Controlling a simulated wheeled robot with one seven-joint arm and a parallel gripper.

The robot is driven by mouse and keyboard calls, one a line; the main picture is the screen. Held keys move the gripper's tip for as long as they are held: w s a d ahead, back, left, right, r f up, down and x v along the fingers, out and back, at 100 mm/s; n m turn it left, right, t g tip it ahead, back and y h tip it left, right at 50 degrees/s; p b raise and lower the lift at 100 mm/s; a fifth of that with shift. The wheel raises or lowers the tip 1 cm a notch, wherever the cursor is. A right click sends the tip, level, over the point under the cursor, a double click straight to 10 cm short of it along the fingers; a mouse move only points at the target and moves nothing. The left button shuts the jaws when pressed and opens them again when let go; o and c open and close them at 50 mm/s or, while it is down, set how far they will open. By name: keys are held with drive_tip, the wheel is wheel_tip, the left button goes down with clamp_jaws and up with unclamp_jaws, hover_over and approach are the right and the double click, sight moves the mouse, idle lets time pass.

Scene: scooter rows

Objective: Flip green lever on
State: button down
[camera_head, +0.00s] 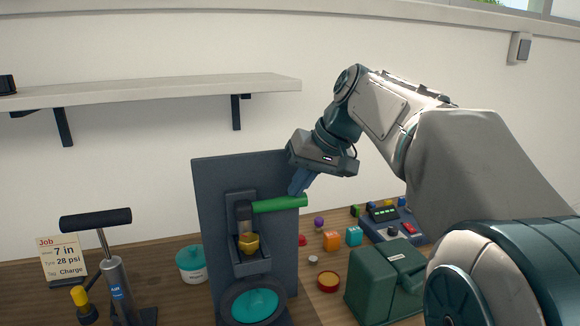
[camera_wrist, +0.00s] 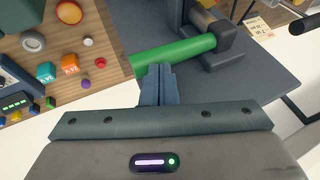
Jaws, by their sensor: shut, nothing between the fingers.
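The green lever (camera_head: 280,204) sticks out to the right, roughly level, from a dark pivot on an upright dark panel (camera_head: 214,200). In the wrist view the green lever (camera_wrist: 172,52) runs from the pivot block (camera_wrist: 212,40) toward the left. My gripper (camera_head: 298,184) is just above the lever's outer half, pointing down. In the wrist view my gripper (camera_wrist: 158,72) has its fingers together, with their tips right beside the lever. I cannot tell whether they touch it. Nothing is held. A brass-coloured knob (camera_head: 249,243) sits below the pivot.
A shelf (camera_head: 180,88) hangs on the wall at left. A hand pump (camera_head: 116,280), job card (camera_head: 63,258) and teal tub (camera_head: 191,266) stand left of the panel. A green box (camera_head: 378,285), small coloured blocks and a blue device (camera_head: 392,228) occupy the bench at right.

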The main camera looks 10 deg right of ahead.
drive_tip(key=f+y+b, duration=0.1)
drive_tip(key=f+y, duration=0.1)
drive_tip(key=f, duration=0.1)
drive_tip(key=shift+d+f+m+y+b, duration=0.1)
drive_tip(key=shift+d+m+y+b, duration=0.2)
drive_tip(key=shift+d+b, duration=0.1)
drive_tip(key=shift+f+y+b, duration=0.9)
drive_tip(key=shift+f+b, duration=0.25)
drive_tip(key=shift+f, duration=0.25)
drive_tip(key=shift+f, duration=0.1)
drive_tip(key=r+p, duration=0.1)
drive_tip(key=d+r+p, duration=0.1)
drive_tip(key=r, duration=0.1)
drive_tip(key=d+r+p, duration=0.1)
drive_tip(key=shift+s+d+r, duration=0.2)
drive_tip(key=shift+s+d, duration=0.05)
approach(302, 200)
drive_tip(key=d, duration=0.2)
drive_tip(key=shift+s+d+r, duration=0.2)
drive_tip(key=shift+d, duration=0.2)
